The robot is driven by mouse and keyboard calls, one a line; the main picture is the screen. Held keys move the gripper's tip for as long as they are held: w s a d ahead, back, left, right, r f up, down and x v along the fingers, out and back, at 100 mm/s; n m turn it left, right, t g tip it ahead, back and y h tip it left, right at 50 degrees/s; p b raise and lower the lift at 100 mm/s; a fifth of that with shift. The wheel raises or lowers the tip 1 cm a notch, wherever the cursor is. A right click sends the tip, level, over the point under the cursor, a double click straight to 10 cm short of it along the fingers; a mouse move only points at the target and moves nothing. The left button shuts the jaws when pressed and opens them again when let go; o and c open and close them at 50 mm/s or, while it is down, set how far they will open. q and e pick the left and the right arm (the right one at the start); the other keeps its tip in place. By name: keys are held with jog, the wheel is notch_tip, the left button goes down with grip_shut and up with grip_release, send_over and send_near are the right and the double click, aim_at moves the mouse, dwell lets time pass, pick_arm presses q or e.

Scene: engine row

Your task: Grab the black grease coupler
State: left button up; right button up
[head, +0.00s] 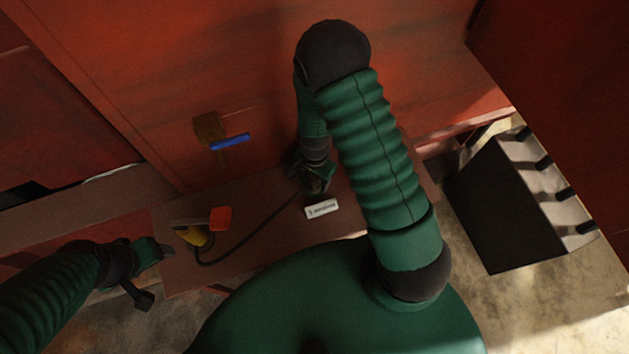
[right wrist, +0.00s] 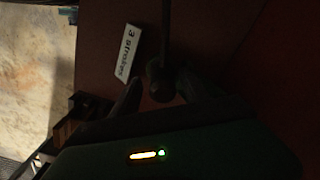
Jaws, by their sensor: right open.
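The black grease coupler (right wrist: 160,82) is a dark, rounded end on a black hose (right wrist: 165,32) in the right wrist view. It sits between the two spread fingers of my right gripper (right wrist: 163,92), which is open. The dim light hides whether a finger touches it. In the head view my right gripper (head: 316,185) is low over the brown ledge, and the coupler cannot be made out there. The hose also shows in the head view (head: 247,240), curving left to a yellow tool. My left gripper (head: 152,275) is open and empty at the ledge's left end.
A white tag (head: 321,209) reading "3 strokes" (right wrist: 125,52) lies beside the coupler. The yellow tool (head: 193,236) and an orange piece (head: 221,219) are on the ledge's left. A blue bar (head: 230,141) is at the red wall. A dark box (head: 500,210) stands right.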

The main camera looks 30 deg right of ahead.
jog(key=shift+a+f, duration=0.2)
jog(key=shift+f, duration=0.35)
jog(key=shift+w+a, duration=0.15)
jog(key=shift+w, duration=0.15)
jog(key=shift+c, duration=0.6)
jog(key=shift+s+d, duration=0.15)
jog(key=shift+d, duration=0.05)
grip_shut()
jog(key=shift+a+r, duration=0.1)
